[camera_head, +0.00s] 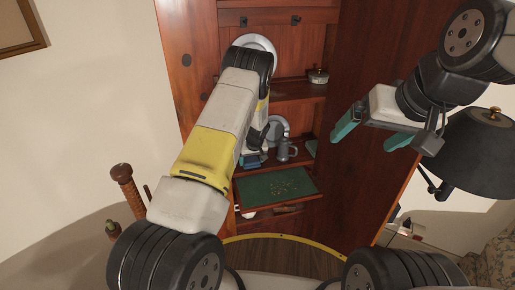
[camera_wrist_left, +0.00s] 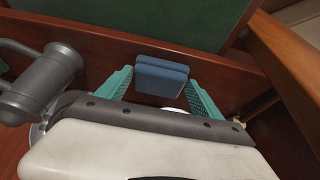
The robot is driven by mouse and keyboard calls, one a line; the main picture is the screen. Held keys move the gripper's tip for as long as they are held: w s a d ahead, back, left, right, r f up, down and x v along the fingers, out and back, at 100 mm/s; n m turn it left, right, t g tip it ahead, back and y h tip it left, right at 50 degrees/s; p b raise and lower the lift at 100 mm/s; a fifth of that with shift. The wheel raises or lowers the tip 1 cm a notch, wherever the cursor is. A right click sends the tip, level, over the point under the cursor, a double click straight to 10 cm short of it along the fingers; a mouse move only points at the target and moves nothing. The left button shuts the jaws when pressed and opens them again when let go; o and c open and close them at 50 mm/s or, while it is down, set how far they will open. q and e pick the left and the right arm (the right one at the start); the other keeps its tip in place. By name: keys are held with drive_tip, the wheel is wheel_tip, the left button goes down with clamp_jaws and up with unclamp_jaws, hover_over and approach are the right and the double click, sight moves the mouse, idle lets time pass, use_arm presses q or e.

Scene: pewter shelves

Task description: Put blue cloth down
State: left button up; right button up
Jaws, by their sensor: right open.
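The blue cloth (camera_wrist_left: 161,75) is a small folded block. In the head view my left arm reaches into the wooden cabinet, and the cloth (camera_head: 251,162) shows low by the left gripper, at shelf height. Whether the cloth touches the shelf cannot be told. My right gripper (camera_head: 372,132) is open and empty, raised in front of the cabinet's right side.
A grey tankard (camera_wrist_left: 45,80) stands close left of my left gripper; it also shows in the head view (camera_head: 285,150). A plate (camera_head: 279,126) stands behind it. A green-topped panel (camera_head: 290,184) lies below. A lidded pot (camera_head: 318,76) sits on the shelf above. A dark lamp (camera_head: 480,155) is at right.

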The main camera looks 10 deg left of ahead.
use_arm(q)
drive_tip(key=shift+o, duration=1.3)
drive_tip(key=shift+r, duration=0.15)
drive_tip(key=v, duration=1.2)
